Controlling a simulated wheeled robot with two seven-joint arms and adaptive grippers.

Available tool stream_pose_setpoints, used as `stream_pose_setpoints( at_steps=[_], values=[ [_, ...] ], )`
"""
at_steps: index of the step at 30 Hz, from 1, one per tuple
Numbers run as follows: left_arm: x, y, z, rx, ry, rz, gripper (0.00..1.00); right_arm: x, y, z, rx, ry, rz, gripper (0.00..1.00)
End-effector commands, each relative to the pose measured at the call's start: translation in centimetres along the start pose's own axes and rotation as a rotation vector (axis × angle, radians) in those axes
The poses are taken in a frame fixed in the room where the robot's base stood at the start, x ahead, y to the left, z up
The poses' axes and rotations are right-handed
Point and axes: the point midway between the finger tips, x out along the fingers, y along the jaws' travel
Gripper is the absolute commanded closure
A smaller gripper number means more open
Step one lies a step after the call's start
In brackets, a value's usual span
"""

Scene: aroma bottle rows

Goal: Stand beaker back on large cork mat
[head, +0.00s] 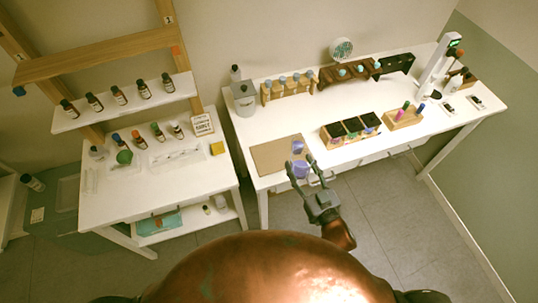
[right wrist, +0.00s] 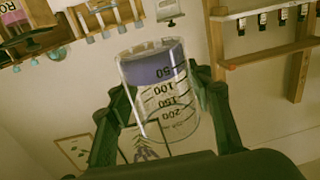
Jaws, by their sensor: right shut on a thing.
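The beaker (right wrist: 158,95) is clear, with dark volume marks and purple liquid. My right gripper (head: 304,163) is shut on its sides. In the right wrist view the fingers (right wrist: 160,100) flank the glass; that view is turned over, so the marks read upside down and the liquid lies at the picture's top. In the head view the beaker (head: 299,170) shows at the front right part of the large cork mat (head: 272,158). I cannot tell whether it touches the mat. My left gripper is not in view.
A small purple patch (head: 298,147) shows at the mat's right side; I cannot tell what it is. A box of dark-topped compartments (head: 350,131) stands right of the mat. A wooden rack (head: 289,90) and a grey canister (head: 244,98) stand behind. The mat's left part is bare.

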Motion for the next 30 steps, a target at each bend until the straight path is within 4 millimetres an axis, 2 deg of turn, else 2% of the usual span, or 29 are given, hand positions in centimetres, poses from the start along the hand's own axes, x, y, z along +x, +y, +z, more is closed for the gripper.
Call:
stream_pose_setpoints(
  at_steps=[1,4,6,10,14,18,24,30],
  values=[
    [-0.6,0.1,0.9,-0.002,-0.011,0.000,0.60,1.1,-1.6,-0.9,-0.008,0.006,-0.074,0.86],
    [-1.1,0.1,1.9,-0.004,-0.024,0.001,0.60,2.5,-4.4,-0.9,-0.007,0.002,-0.193,0.86],
    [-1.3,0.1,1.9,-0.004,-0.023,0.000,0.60,3.0,-5.8,-0.7,-0.005,0.001,-0.256,0.86],
    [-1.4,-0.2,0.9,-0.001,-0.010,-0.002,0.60,3.5,-7.3,-0.2,-0.001,0.000,-0.324,0.86],
    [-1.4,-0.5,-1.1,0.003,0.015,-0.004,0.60,4.9,-7.5,0.5,0.000,0.000,-0.343,0.86],
    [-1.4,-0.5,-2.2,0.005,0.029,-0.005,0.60,7.9,-6.9,1.8,0.001,0.001,-0.342,0.86],
    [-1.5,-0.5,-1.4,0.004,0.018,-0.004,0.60,12.6,-6.1,3.9,0.002,0.000,-0.342,0.86],
    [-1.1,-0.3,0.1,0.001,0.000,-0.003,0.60,15.4,-5.5,7.7,0.003,-0.002,-0.341,0.86]
  ],
)
